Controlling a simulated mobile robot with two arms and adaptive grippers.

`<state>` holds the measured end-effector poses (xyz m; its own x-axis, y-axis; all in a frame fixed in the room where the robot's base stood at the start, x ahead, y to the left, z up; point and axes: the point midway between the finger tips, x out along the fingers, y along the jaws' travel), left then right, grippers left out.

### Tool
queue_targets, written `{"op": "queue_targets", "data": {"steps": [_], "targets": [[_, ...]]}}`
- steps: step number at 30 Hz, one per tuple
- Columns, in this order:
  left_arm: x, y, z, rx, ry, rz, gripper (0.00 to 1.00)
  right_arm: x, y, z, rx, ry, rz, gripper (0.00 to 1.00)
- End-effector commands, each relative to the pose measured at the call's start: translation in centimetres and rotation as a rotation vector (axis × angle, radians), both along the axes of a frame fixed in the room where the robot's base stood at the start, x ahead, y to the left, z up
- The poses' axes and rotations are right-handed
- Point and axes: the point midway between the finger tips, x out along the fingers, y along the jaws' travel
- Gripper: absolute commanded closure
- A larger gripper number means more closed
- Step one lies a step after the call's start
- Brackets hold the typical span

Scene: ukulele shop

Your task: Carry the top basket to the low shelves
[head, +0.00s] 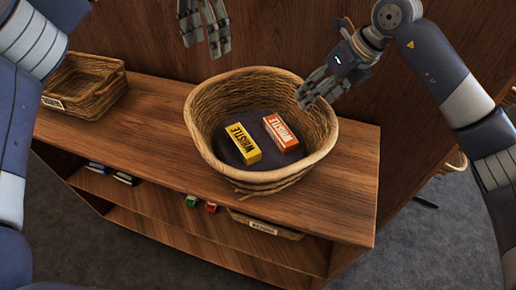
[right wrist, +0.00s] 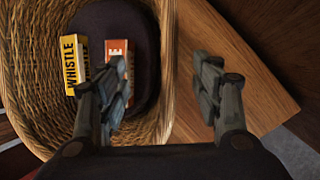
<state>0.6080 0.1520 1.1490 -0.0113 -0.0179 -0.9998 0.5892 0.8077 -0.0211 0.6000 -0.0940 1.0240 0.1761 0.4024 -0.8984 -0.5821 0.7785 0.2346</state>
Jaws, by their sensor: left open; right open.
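A round wicker basket (head: 203,152) stands on the wooden top of a low shelf unit (head: 345,200). Inside it lie a yellow Whistle box (head: 243,144) and an orange Whistle box (head: 281,133) on a dark bottom. My right gripper (head: 303,98) is open at the basket's right rim. In the right wrist view, the basket wall (right wrist: 165,75) runs between its open fingers (right wrist: 165,95), one finger over the inside and one outside. My left gripper (head: 217,50) is open behind and above the basket's back rim, apart from it, its fingers pointing down.
A rectangular wicker basket (head: 85,82) with a label sits at the left end of the top. Lower shelves (head: 160,207) hold a labelled basket (head: 262,222) and small items. A wooden panel stands behind.

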Motion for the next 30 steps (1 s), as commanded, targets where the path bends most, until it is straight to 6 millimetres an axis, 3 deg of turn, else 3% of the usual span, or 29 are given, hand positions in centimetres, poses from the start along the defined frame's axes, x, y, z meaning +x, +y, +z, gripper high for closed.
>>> {"op": "queue_targets", "data": {"steps": [6, 12, 30], "targets": [[0.0, 0.0, 0.0, 0.0, 0.0, 0.0, 0.4, -0.8, -1.9, 4.4, 0.002, -0.004, -0.001, 0.4], [0.0, 0.0, 0.0, 0.0, 0.0, 0.0, 0.4, -1.3, -3.0, 6.6, -0.001, 0.0, -0.001, 0.4], [0.0, 0.0, 0.0, 0.0, 0.0, 0.0, 0.4, -1.4, -3.2, 7.1, 0.001, 0.001, -0.001, 0.4]]}}
